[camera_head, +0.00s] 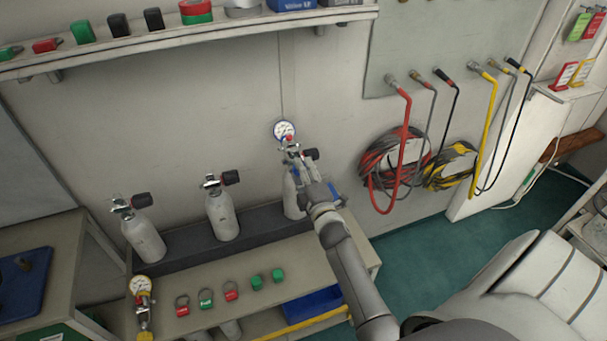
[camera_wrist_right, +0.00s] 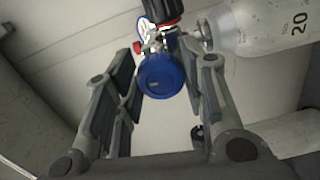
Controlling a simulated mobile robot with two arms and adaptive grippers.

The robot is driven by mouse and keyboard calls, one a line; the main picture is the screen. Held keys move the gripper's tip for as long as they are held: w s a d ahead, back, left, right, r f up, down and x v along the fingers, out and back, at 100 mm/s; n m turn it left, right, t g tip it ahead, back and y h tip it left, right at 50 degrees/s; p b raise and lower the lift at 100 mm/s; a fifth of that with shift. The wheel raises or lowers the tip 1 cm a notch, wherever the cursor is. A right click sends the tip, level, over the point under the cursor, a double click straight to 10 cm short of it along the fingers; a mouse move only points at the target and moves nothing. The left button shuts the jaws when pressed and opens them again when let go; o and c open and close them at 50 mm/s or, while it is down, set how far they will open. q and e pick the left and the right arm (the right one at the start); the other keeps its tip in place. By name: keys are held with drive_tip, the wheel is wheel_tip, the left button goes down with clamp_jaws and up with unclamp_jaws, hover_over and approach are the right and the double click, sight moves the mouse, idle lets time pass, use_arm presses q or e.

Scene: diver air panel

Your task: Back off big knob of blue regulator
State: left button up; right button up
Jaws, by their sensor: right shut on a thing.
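The blue regulator's big round knob (camera_wrist_right: 163,76) shows in the wrist view, facing the camera. A small red part (camera_wrist_right: 138,47) and a gauge (camera_wrist_right: 146,24) sit beside and behind it. In the head view the regulator's white gauge (camera_head: 284,130) shows above the rightmost standing cylinder (camera_head: 292,197). My right gripper (camera_head: 305,168) is at that regulator and covers much of it. Its fingers (camera_wrist_right: 166,84) stand on both sides of the blue knob and are shut on it. Exact finger contact is hard to see. My left gripper is not in view.
Two more silver cylinders (camera_head: 222,215) stand to the left in the dark rack. Another regulator with a gauge (camera_head: 140,287) is at the bench's front left. Red and green tags (camera_head: 206,300) lie on the bench. Coiled hoses (camera_head: 395,160) hang on the wall at right.

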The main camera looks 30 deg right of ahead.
drive_tip(key=shift+f, duration=0.1)
idle(0.4)
drive_tip(key=o, duration=1)
drive_tip(key=shift+w, duration=0.1)
drive_tip(key=v, duration=1.2)
